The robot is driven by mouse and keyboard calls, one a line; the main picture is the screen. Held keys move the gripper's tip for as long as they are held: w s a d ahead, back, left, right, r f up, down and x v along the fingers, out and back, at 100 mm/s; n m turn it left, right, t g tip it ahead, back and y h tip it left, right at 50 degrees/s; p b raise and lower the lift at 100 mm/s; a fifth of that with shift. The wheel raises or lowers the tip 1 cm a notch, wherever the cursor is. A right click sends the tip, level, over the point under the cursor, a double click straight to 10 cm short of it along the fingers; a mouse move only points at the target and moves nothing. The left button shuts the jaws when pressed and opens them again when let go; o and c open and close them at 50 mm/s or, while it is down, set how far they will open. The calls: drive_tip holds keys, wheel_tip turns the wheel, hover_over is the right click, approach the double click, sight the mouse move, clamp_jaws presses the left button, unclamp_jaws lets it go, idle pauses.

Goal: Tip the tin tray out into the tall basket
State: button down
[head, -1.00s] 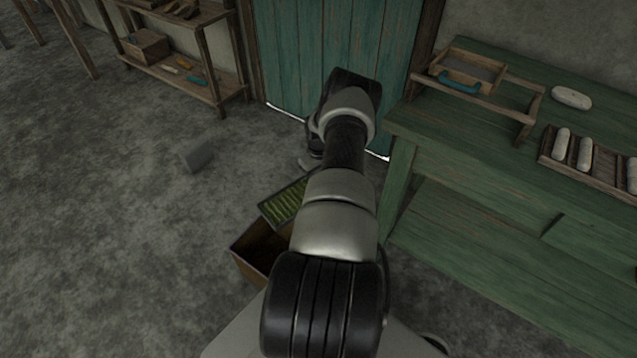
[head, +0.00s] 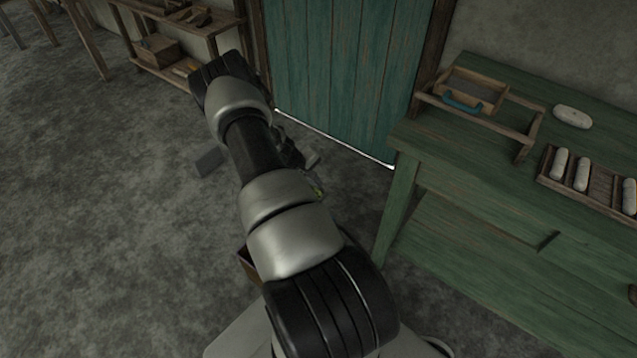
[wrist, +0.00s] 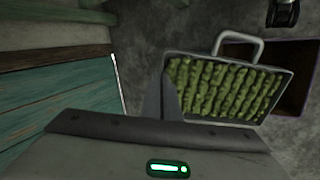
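The tin tray (wrist: 222,62) shows in the wrist view as a grey metal rim around rows of green, rounded pieces. A loop handle (wrist: 240,42) stands on its upper edge. The brown basket (wrist: 302,62) lies partly behind it on the right; in the head view only a corner of the basket (head: 246,262) shows beside my arm. In the head view my arm covers nearly all of the tray. My gripper (wrist: 172,88) shows one dark finger beside the tray's left edge. Its other finger is not distinct, and any contact with the tray is hidden.
A green table (head: 440,140) on the right bears a wooden carrier (head: 475,95) and a compartment tray (head: 590,190). A teal door (head: 340,75) is ahead. The floor at left is mostly clear.

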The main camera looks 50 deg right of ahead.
drive_tip(key=shift+w+a+r+h, duration=0.2)
drive_tip(key=shift+a+r+h, duration=0.35)
drive_tip(key=shift+a, duration=0.1)
drive_tip(key=shift+w+a+r+h, duration=0.15)
drive_tip(key=shift+a+r+h, duration=0.4)
drive_tip(key=shift+a, duration=0.05)
drive_tip(key=w+a+f+g+h+b, duration=0.1)
drive_tip(key=w+a+h+b, duration=0.1)
drive_tip(key=a+h, duration=0.4)
drive_tip(key=w+a+f+g+h+b, duration=0.1)
drive_tip(key=a+h, duration=0.5)
drive_tip(key=a, duration=1)
drive_tip(key=shift+w+a+g+h+b, duration=0.25)
drive_tip(key=shift+w+g+h+b, duration=0.15)
drive_tip(key=shift+w+g+b, duration=0.3)
